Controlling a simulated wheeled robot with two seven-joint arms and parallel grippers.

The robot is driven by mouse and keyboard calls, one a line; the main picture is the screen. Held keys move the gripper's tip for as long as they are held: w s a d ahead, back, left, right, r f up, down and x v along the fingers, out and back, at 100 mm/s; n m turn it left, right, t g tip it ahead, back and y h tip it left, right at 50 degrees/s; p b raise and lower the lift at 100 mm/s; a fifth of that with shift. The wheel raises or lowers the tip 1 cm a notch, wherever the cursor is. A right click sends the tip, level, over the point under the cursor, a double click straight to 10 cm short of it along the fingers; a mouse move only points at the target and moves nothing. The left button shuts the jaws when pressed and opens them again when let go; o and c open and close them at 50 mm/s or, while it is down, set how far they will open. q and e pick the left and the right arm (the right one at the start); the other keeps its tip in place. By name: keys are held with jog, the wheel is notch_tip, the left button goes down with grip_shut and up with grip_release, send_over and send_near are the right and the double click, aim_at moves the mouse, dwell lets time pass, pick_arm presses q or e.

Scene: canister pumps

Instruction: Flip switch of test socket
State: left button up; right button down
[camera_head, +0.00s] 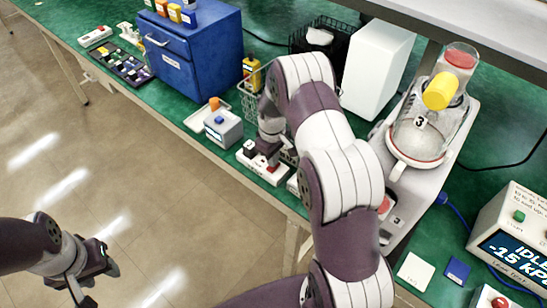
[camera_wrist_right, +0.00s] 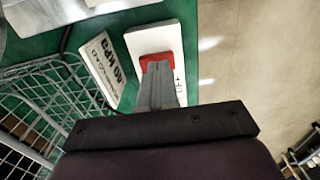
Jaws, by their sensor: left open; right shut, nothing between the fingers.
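A white test socket block (camera_head: 262,173) with a red switch (camera_head: 271,168) lies near the front edge of the green bench. In the right wrist view the white block (camera_wrist_right: 171,37) and its red switch (camera_wrist_right: 157,58) show just beyond the fingertips. My right gripper (camera_wrist_right: 155,70) is shut and empty, its fingertips over the red switch and hiding part of it. I cannot tell whether they touch it or which way the switch is tilted. In the head view my right arm hides part of the block. My left gripper (camera_head: 88,290) is open and empty above the floor.
A label card reading 40 kPa (camera_wrist_right: 101,62) and a wire basket (camera_wrist_right: 45,110) lie close beside the socket. A blue cabinet (camera_head: 205,50), a white box with a blue button (camera_head: 223,128) and a pump with a glass canister (camera_head: 425,130) stand around. The floor is clear.

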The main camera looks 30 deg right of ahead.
notch_tip(320, 180, up, 4)
jog(key=shift+r+p, duration=0.1)
jog(key=shift+p, duration=0.75)
pick_arm(q)
jog(key=shift+s+d+r+b, duration=0.15)
jog(key=shift+d+r+b, duration=0.2)
jog(key=shift+r+b, duration=0.35)
pick_arm(e)
notch_tip(320, 180, up, 9)
pick_arm(q)
jog(key=shift+f, duration=0.15)
pick_arm(e)
jog(key=shift+a, duration=0.1)
pick_arm(q)
notch_tip(320, 180, up, 5)
jog(key=p, duration=0.4)
jog(key=shift+f, duration=0.2)
pick_arm(e)
jog(key=shift+w+d, duration=0.2)
jog(key=shift+d, duration=0.45)
